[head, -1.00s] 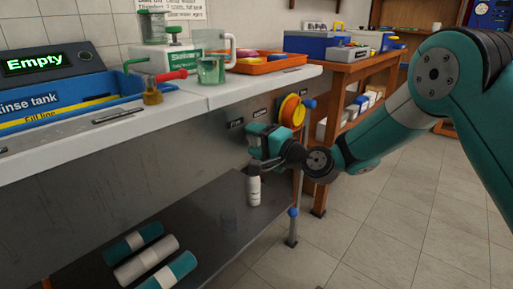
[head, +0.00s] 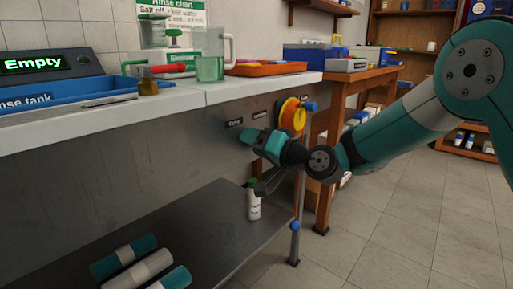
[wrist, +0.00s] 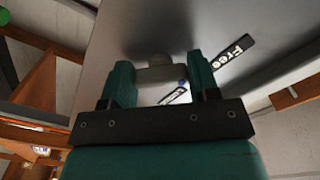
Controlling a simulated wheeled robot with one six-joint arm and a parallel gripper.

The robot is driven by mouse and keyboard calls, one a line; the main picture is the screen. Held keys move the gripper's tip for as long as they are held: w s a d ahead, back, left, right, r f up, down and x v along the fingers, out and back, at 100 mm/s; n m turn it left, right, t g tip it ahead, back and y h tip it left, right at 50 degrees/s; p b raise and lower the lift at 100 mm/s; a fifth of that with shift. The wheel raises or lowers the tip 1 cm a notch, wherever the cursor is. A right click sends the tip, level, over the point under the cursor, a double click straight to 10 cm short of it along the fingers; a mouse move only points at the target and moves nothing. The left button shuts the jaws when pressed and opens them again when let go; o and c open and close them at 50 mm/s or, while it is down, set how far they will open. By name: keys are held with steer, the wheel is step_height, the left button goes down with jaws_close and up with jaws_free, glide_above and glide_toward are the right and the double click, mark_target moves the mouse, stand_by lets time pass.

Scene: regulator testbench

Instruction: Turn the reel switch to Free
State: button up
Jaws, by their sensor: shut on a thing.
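The reel switch (wrist: 160,74) is a grey bar-shaped knob on the metal front panel of the bench. A blue dot marks its right end in the wrist view. My gripper (wrist: 160,80) is shut on the knob, with one teal finger at each end. The "Free" label (wrist: 236,52) lies up and right of the knob. A second label (wrist: 176,95) lies just below the blue dot, partly hidden by my gripper. The dot is closer to this second label. In the head view my gripper (head: 247,137) meets the panel and hides the knob.
A yellow and orange reel (head: 292,115) hangs at the bench's right end. A wooden table (head: 362,73) stands behind.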

steer(key=shift+f, duration=0.1)
stand_by(0.3)
steer(key=o, duration=0.9)
steer(key=shift+s, duration=0.1)
steer(key=v, duration=1.7)
steer(key=shift+s+d+b, duration=0.15)
steer(key=shift+b, duration=0.2)
